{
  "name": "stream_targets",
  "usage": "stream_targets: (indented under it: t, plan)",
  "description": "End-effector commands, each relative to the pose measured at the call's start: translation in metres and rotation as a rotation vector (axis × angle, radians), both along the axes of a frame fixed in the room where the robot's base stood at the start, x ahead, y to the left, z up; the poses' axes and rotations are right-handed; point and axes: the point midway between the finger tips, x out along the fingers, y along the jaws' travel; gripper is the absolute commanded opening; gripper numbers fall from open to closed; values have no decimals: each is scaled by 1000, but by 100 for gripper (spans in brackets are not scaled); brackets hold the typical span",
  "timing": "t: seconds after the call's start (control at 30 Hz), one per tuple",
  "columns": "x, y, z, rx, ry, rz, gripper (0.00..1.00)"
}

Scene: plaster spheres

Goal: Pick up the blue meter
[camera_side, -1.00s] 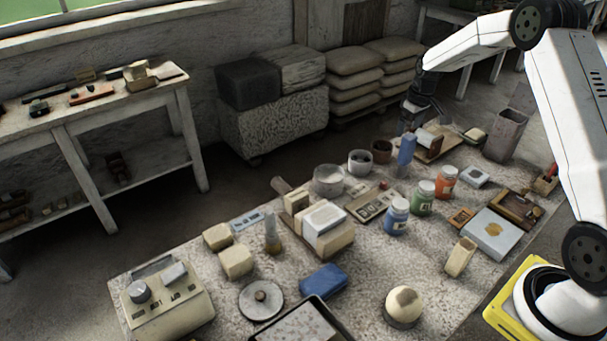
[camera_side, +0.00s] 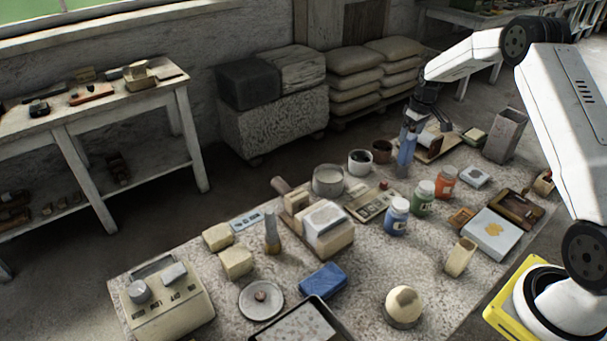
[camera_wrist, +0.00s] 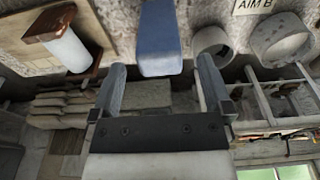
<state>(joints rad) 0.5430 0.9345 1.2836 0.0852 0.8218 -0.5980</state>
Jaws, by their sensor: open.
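An upright blue block-like object (camera_side: 406,158), which I take for the blue meter, stands toward the far side of the cluttered table. In the wrist view the blue object (camera_wrist: 160,40) lies ahead of the fingertips, between their lines. My gripper (camera_side: 410,127) is at the top of this object in the side view, partly overlapping it there. In the wrist view my gripper (camera_wrist: 158,72) is open, with nothing visible held. I cannot tell whether a finger touches the object.
Two round pots (camera_side: 360,162) (camera_side: 381,151) stand to the left of the blue object. A board with a white roll (camera_wrist: 65,45) is close by. Blue, green and orange jars (camera_side: 422,198) stand in front. A tall grey container (camera_side: 504,135) is at the right.

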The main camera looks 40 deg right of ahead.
Motion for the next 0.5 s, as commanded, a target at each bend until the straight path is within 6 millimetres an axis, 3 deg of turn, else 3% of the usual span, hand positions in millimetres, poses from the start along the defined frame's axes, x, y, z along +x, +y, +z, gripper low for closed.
stream_targets:
  t: [0.5]
  plan:
    - [3, 0, -46, -1, -1, 0, 100]
